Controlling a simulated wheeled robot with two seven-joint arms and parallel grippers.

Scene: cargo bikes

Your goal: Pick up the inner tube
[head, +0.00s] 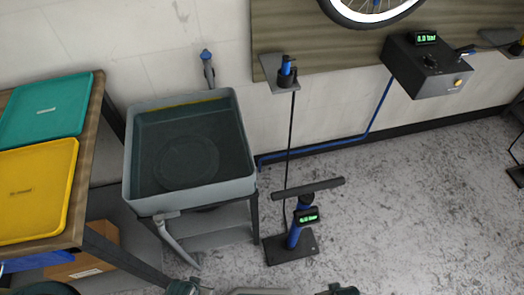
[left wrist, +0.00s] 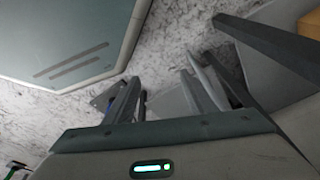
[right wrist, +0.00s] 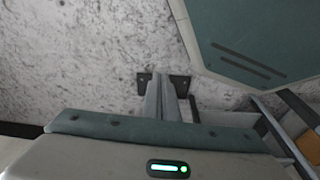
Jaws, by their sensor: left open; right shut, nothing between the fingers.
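A dark ring, apparently the inner tube (head: 187,162), lies flat in the grey water tub (head: 128,170) in the head view. It is dim against the dark tub interior. In the left wrist view my left gripper (left wrist: 163,92) has its fingers apart with nothing held. In the right wrist view my right gripper (right wrist: 162,95) has its fingers together and empty. Neither wrist view shows the inner tube. In the head view only teal and grey parts of my arms show at the bottom edge, well in front of the tub.
A bench at left carries a green tray (head: 45,108) and a yellow tray (head: 38,190). A cardboard box (head: 85,262) sits below. A floor pump (head: 292,240) with a display stands right of the tub. A black control box (head: 428,68) is on the wall.

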